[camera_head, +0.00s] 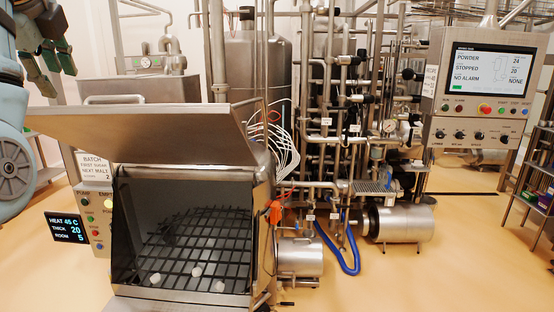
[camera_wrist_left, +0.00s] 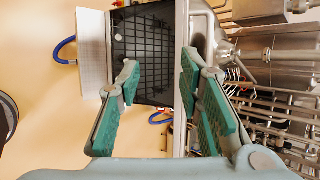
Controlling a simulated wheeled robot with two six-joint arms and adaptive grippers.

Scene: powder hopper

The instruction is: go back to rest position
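My left gripper (camera_head: 47,62) is at the upper left of the head view, above and left of the powder hopper (camera_head: 262,225). In the left wrist view its two green-padded fingers (camera_wrist_left: 158,85) stand wide apart with nothing between them. The hopper's steel lid (camera_head: 185,130) is raised and tilted. Below it the dark grid (camera_head: 190,245) shows, with a few small white lumps (camera_head: 195,271) on it. The grid also shows in the left wrist view (camera_wrist_left: 150,45), beyond the fingers. My right gripper is in neither view.
A button panel (camera_head: 98,210) and a small display (camera_head: 68,228) stand left of the hopper. Pipes and valves (camera_head: 330,110) fill the middle. A control panel (camera_head: 482,85) reads "POWDER STOPPED, NO ALARM". A blue hose (camera_head: 345,268) lies on the floor. Open floor (camera_head: 440,280) is at the right.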

